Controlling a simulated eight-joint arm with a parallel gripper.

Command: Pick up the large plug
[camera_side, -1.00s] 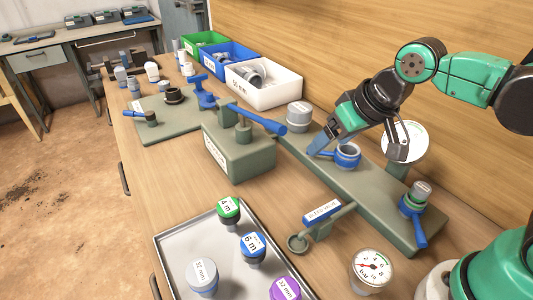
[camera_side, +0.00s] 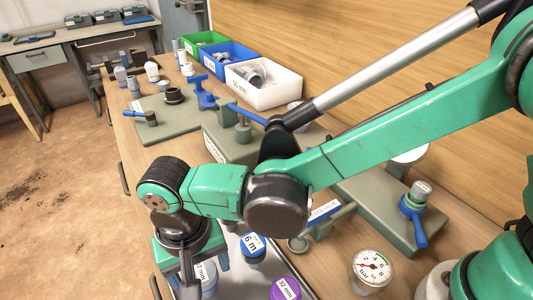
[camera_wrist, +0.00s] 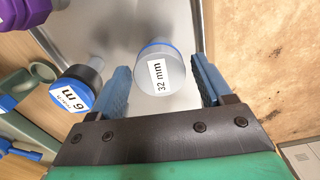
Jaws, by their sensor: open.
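A grey plug with a blue band and a label reading 32 mm (camera_wrist: 157,72) stands in the metal tray (camera_wrist: 115,20). In the side view it is partly hidden behind my gripper (camera_side: 190,272). In the wrist view my gripper (camera_wrist: 158,66) is open, with one finger on each side of this plug. I cannot tell whether the fingers touch it or how far they reach down. A purple plug also marked 32 mm (camera_side: 285,289) stands in the tray to the right in the side view.
A blue-topped plug marked 6 m (camera_side: 252,246) stands near the grey plug; it also shows in the wrist view (camera_wrist: 75,92). A pressure gauge (camera_side: 372,267) and a green-grey manifold (camera_side: 385,215) lie to the right. Open floor (camera_side: 60,210) lies left of the bench.

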